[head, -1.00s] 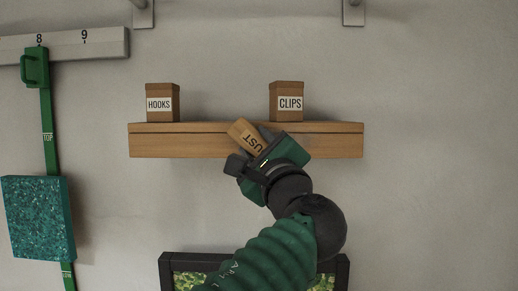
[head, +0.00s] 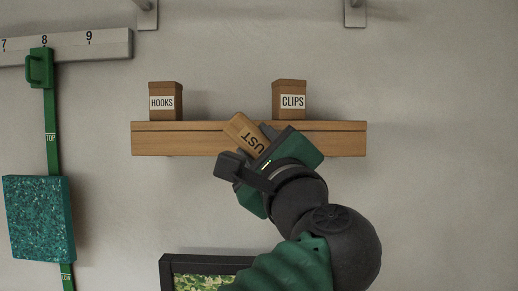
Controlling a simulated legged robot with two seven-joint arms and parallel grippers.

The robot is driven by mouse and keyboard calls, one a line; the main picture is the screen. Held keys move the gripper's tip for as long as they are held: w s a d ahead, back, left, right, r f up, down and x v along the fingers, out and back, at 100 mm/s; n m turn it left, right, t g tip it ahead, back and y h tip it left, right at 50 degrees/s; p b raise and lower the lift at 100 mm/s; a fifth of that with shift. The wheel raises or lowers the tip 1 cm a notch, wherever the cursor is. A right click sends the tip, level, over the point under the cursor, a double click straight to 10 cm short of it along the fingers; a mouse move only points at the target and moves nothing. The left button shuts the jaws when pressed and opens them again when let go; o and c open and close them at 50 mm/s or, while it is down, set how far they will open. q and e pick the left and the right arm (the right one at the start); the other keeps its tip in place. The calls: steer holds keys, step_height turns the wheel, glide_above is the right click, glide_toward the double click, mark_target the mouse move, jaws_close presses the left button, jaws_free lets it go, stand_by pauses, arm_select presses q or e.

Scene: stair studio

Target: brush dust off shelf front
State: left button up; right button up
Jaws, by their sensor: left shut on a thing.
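The wooden shelf (head: 180,144) is mounted on the wall, with its long front face toward me. The block is tilted and overlaps the shelf's front and top edge in the picture. Its bristles are hidden, and I cannot tell whether it touches the shelf. No dust is clearly visible on the front. My right gripper is out of view.
A box marked HOOKS (head: 165,102) and a box marked CLIPS (head: 289,100) stand on the shelf. A green strap with a teal speckled panel (head: 39,218) hangs at left from a numbered rail (head: 107,44). A dark-framed picture (head: 190,263) is below.

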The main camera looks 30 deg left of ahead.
arm_select(q)
steer(key=shift+s+d, duration=0.2)
steer(key=shift+s, duration=0.15)
steer(key=shift+w, duration=0.25)
steer(key=shift+a, duration=0.1)
steer(key=w+a, duration=0.1)
steer(key=w, duration=0.1)
steer(key=w+a, duration=0.1)
steer(key=w+a+p, duration=0.1)
steer(key=w, duration=0.1)
steer(key=shift+w+a, duration=0.3)
steer(key=shift+w, duration=0.05)
steer(key=shift+s, duration=0.1)
steer(key=shift+w+a+p, duration=0.35)
steer(key=shift+w+a, duration=0.1)
steer(key=shift+w, duration=0.4)
stand_by(0.3)
steer(key=shift+d, duration=0.1)
